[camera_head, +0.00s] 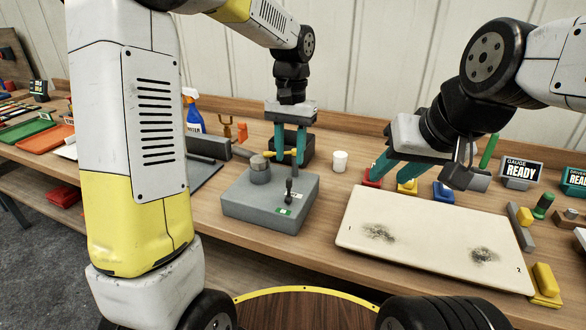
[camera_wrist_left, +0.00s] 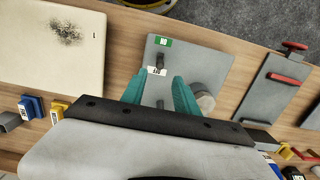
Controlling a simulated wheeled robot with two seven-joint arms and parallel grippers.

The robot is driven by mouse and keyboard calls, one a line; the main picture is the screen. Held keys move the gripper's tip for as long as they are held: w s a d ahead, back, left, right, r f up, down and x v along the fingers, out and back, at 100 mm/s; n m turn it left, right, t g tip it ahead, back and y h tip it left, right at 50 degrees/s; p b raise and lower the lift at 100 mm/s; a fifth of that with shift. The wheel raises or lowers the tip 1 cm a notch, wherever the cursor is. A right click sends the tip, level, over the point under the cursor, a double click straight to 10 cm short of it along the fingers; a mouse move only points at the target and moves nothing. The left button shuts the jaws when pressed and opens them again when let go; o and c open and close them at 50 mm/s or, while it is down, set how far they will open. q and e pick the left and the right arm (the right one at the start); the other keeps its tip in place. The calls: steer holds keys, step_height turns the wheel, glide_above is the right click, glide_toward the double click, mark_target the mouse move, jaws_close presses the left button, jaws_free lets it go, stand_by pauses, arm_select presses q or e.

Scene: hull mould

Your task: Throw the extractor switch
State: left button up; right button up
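A grey switch box (camera_head: 240,205) stands on the bench with a short black lever (camera_head: 289,192) on its top. A green and white label (camera_head: 286,211) lies at the lever's front. In the left wrist view the lever (camera_wrist_left: 162,60) shows just beyond the fingertips, by the green label (camera_wrist_left: 164,41). My left gripper (camera_head: 290,158) is above the back of the box, pointing down, with its teal fingers apart and nothing between them. It also shows in the left wrist view (camera_wrist_left: 158,84). My right gripper (camera_head: 390,175) hangs over the bench to the right, fingers apart, with no object visible between them.
A grey round knob (camera_head: 259,172) rises from the box's back left. A cream panel (camera_head: 430,235) with dark smudges lies to the right. A white cup (camera_head: 340,161) stands behind, a spray bottle (camera_head: 194,115) back left, and a gauge display (camera_head: 522,168) far right.

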mark_target(290, 178)
arm_select(q)
steer(key=shift+s+t, duration=0.3)
steer(key=shift+f, duration=0.1)
step_height(290, 178, down, 8)
steer(key=shift+r, duration=0.25)
jaws_close()
